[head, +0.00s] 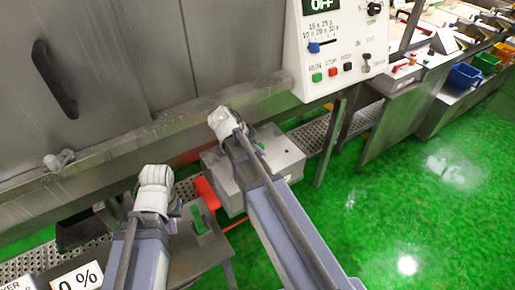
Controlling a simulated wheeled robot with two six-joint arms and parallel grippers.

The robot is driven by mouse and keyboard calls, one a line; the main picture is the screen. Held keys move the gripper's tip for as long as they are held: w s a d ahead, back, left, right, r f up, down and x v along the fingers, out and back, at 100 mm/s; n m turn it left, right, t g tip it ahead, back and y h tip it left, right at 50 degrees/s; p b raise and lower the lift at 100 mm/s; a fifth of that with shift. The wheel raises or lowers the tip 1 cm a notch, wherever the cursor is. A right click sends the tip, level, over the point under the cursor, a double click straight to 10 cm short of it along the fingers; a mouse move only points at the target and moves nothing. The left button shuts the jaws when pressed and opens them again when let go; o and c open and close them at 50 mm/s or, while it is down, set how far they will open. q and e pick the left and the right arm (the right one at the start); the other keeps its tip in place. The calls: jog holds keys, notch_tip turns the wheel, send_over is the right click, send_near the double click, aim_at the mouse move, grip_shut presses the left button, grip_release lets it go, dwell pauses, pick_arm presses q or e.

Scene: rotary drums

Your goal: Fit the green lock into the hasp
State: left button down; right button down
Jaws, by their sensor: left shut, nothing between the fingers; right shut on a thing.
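My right gripper (222,122) is shut above the back left of a grey metal box (283,152), in front of the steel wall. Its fingertips and most of what it grips are hidden. A small green patch (250,132) shows just beside it and may be part of the green lock. My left gripper (156,186) is shut and empty, lower and further left. A green upright piece (198,219) stands on a grey base to its right, with a red part (206,193) behind it. I cannot make out the hasp.
A white control panel (340,45) with a display reading OFF, a slider and buttons is above right. A steel ledge (110,152) runs along the wall. Perforated trays lie below it. The green floor (420,190) at right is clear.

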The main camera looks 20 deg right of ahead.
jog(key=shift+f+b, duration=2.65)
jog(key=shift+c, duration=2.2)
grip_release()
jog(key=p+v, duration=0.6)
jog(key=v, duration=0.1)
jog(key=shift+a+r+p, duration=0.2)
jog(key=shift+r+p, duration=0.1)
jog(key=shift+r, duration=0.1)
